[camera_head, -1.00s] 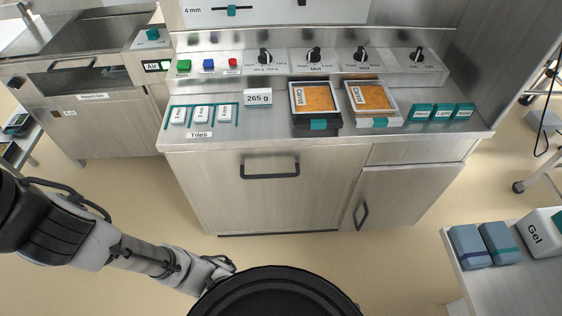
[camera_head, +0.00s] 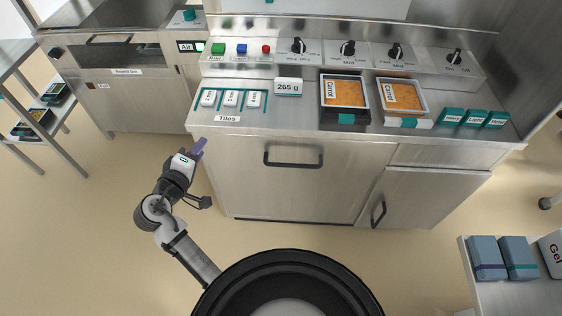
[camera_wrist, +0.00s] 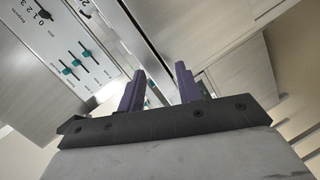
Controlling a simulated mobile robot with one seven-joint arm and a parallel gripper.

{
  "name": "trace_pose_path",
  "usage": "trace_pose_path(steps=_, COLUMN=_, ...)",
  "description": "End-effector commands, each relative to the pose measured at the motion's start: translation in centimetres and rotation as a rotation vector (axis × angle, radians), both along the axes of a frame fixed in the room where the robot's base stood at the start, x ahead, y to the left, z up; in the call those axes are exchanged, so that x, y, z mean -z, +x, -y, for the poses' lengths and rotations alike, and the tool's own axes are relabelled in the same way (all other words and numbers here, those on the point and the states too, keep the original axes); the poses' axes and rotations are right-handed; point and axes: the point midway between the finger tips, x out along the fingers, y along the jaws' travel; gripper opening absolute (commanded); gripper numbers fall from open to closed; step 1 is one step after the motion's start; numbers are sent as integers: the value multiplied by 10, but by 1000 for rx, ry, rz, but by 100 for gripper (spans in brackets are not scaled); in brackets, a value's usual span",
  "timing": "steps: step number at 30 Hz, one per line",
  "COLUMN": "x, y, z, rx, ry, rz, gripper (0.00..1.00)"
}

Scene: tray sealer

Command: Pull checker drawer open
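No front carries a readable "checker" label. The main counter has a wide steel front (camera_head: 270,185) with a black bar handle (camera_head: 293,159); it looks shut, flush with the counter. Beside it on the right is a narrow drawer-like front (camera_head: 445,155) with no visible handle, above a door with a black handle (camera_head: 378,213). My gripper (camera_head: 200,147) is near the counter's front left corner, left of the wide front and its handle. In the wrist view its two purple fingers (camera_wrist: 158,92) stand apart with nothing between them, so it is open.
The counter (camera_head: 300,118) bears two carrot trays (camera_head: 345,93) (camera_head: 403,97), tiles, buttons and knobs. At left stands a unit with a reject bin (camera_head: 110,86) and a shelf rack (camera_head: 40,120). A side table (camera_head: 478,290) with blue boxes is at lower right. Floor before the counter is clear.

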Motion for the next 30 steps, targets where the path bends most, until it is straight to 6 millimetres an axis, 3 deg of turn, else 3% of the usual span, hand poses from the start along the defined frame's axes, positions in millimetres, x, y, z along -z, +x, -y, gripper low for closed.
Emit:
trace_pose_path(steps=1, x=27, y=-9, z=33, rx=111, ry=-118, rz=-51, gripper=34)
trace_pose_path(steps=3, x=50, y=-22, z=73, rx=250, ry=-252, rz=-97, gripper=34)
trace_pose_path(steps=7, x=69, y=-45, z=120, rx=426, ry=-410, rz=-139, gripper=34)
trace_pose_path(steps=10, x=73, y=-53, z=136, rx=488, ry=-461, rz=-150, gripper=34)
trace_pose_path(steps=14, x=75, y=-50, z=146, rx=507, ry=-475, rz=-152, gripper=34)
trace_pose_path(steps=30, x=89, y=22, z=219, rx=504, ry=-469, rz=-151, gripper=34)
